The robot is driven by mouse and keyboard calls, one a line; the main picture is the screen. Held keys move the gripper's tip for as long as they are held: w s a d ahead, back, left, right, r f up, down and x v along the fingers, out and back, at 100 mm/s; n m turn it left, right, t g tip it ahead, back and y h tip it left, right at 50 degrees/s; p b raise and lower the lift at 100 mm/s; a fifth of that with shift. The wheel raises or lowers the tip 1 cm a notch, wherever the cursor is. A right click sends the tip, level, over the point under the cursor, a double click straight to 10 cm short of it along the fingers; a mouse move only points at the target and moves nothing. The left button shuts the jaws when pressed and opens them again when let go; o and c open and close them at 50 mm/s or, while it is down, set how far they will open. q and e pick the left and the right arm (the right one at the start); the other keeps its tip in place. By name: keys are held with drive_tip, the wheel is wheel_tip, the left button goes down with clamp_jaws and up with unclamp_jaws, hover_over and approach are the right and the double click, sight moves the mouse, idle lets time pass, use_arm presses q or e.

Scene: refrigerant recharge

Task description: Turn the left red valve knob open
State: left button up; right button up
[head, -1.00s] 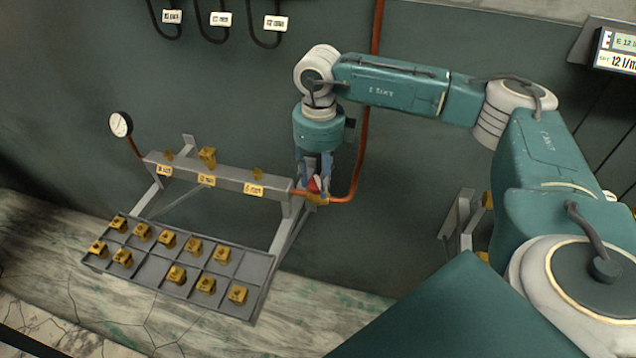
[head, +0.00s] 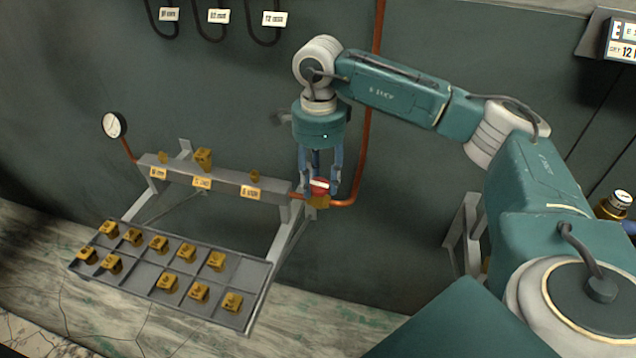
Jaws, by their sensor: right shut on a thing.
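The red valve knob (head: 320,186), with a white mark on it, sits on a brass valve body (head: 317,202) at the right end of the grey manifold bar, in line with the copper pipe. My right gripper (head: 320,187) points down from above. Its blue fingers stand on either side of the knob and are shut on it, with the knob's front showing between them. My left gripper is out of view. No other red knob shows.
The grey manifold (head: 222,183) carries labels and brass fittings. A gauge (head: 114,125) stands at its left end. A divided tray (head: 232,318) holds several brass fittings in front. A copper pipe (head: 364,150) rises close to my right gripper's right side.

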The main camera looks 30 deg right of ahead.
drive_tip(key=shift+d+f+n, duration=0.1)
drive_tip(key=shift+d+n, duration=0.05)
drive_tip(key=shift+n, duration=0.45)
drive_tip(key=o, duration=0.9)
drive_tip(key=shift+o, duration=1.3)
drive_tip(key=shift+s+d, duration=0.1)
drive_tip(key=shift+d, duration=0.05)
